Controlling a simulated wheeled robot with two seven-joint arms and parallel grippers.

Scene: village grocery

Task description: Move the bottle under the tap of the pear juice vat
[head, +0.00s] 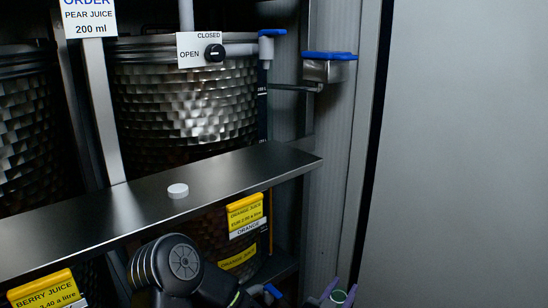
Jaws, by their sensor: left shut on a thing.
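An order sign (88,16) at the top left reads pear juice, 200 ml. Only the bottle's pale rim shows; the rest is cut off. My right gripper is not in view.
A dark metal shelf (100,215) crosses in front of the vats, with a small white disc (178,190) on it. Below hang yellow orange juice (245,212) and berry juice (42,290) labels. A blue-topped metal box (329,67) juts from the frame. A plain grey panel (460,150) fills the right.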

